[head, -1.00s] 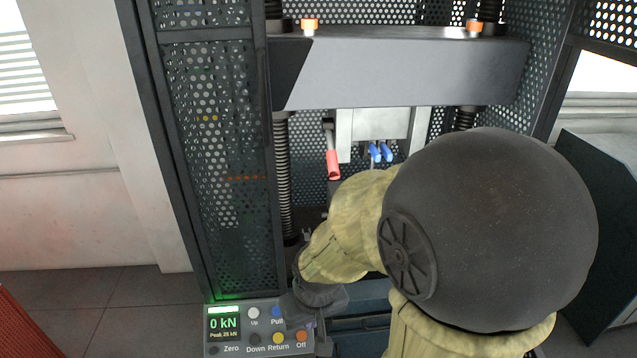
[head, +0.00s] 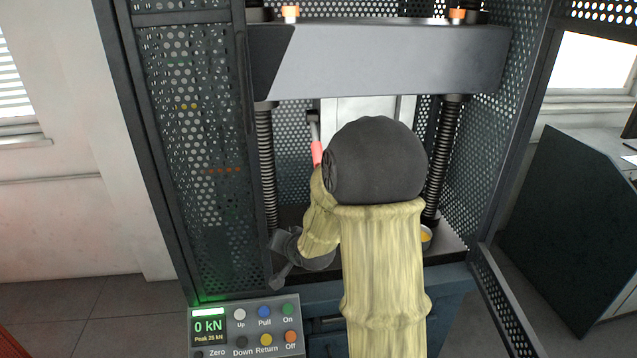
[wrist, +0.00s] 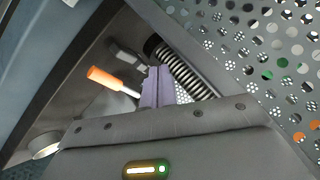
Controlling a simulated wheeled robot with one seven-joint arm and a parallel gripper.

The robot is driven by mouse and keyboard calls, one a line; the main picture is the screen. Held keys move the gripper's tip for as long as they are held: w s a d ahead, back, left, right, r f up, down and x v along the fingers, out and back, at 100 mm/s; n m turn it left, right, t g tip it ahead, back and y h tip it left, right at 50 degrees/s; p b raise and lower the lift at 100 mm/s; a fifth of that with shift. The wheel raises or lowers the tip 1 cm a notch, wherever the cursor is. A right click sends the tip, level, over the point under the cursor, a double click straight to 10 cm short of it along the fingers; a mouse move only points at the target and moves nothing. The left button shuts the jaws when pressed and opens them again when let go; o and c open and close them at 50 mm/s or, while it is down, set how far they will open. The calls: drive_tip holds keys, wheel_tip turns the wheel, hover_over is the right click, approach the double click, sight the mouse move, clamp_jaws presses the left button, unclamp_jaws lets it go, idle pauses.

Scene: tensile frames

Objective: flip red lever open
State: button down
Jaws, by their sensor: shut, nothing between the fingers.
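The red lever (head: 317,153) hangs down inside the test frame, left of the pale grip block (head: 365,108). Its red handle is partly hidden behind my dark elbow. In the wrist view a handle that looks orange (wrist: 106,79), seemingly the same lever, lies left of my fingers, with its metal shaft pointing toward them. My gripper (wrist: 158,86) is shut and empty. The shaft's end is close to the fingers; I cannot tell whether they touch. In the head view my dark wrist end is low at the left of the frame opening, below the lever; its fingertips are unclear.
The grey crosshead (head: 375,60) spans above. Threaded columns (head: 266,165) and perforated panels (head: 200,150) flank the opening. A cup (head: 427,237) stands at the lower right of the opening. The control panel (head: 245,328) reads 0 kN at the front left.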

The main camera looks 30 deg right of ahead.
drive_tip(key=w+f+m+t+y+b, duration=0.2)
drive_tip(key=w+f+m+t+y, duration=0.15)
drive_tip(key=w+m+t, duration=0.45)
drive_tip(key=s+d+r+m+t+h, duration=0.4)
drive_tip(key=d+m+h, duration=0.1)
drive_tip(key=m, duration=0.5)
drive_tip(key=s+d+r+m+t+h+b, duration=0.1)
drive_tip(key=s+d+r+m+t+h, duration=0.2)
drive_tip(key=m, duration=0.7)
drive_tip(key=s+d+r+h, duration=0.1)
drive_tip(key=d+h, duration=0.1)
drive_tip(key=d, duration=0.1)
drive_tip(key=shift+s+d+r+t, duration=0.25)
drive_tip(key=shift+s+d+t, duration=0.1)
drive_tip(key=shift+s+t, duration=0.05)
drive_tip(key=w+r+p, duration=0.4)
drive_tip(key=w+r, duration=0.1)
drive_tip(key=r, duration=0.5)
drive_tip(key=shift+w+d+r, duration=0.15)
drive_tip(key=shift+w, duration=0.05)
